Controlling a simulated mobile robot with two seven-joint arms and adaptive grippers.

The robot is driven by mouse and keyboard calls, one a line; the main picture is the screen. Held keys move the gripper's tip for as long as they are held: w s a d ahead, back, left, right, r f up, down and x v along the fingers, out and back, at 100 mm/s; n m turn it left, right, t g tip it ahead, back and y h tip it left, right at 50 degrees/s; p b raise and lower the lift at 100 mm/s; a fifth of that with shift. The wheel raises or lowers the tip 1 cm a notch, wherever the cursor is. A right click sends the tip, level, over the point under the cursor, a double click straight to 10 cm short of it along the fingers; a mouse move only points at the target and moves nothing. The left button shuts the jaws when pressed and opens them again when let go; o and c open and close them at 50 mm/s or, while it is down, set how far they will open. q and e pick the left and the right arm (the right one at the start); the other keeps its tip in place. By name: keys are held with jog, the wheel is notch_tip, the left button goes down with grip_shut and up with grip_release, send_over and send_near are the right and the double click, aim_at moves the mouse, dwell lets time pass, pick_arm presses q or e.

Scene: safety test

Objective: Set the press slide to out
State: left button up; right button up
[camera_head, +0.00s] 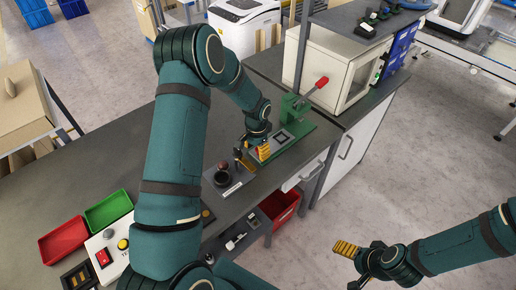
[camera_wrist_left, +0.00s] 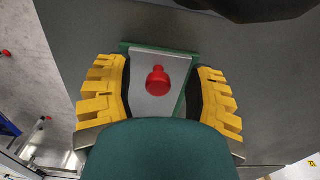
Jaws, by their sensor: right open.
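The green press (camera_head: 294,107) stands on the bench near its right end, with a red-tipped lever (camera_head: 321,82) pointing up and right. My left gripper (camera_head: 258,150) is at the front left end of its green base. In the left wrist view, a red knob (camera_wrist_left: 158,80) on the grey slide plate (camera_wrist_left: 147,105) lies between the open yellow fingers, with a gap on both sides. The gripper hides the knob in the head view. My right gripper (camera_head: 346,249) is open and empty over the floor, away from the bench.
A small dark fixture (camera_head: 222,177) stands left of the press. Red (camera_head: 64,240) and green (camera_head: 108,210) trays and a button box (camera_head: 108,252) are on the left of the bench. A white boxy machine (camera_head: 325,68) stands behind the press.

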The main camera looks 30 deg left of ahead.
pick_arm(q)
jog(key=shift+w+d, duration=0.1)
jog(key=shift+r, duration=0.25)
notch_tip(320, 180, up, 12)
jog(key=shift+f, duration=0.2)
jog(key=shift+f, duration=0.1)
dwell(0.6)
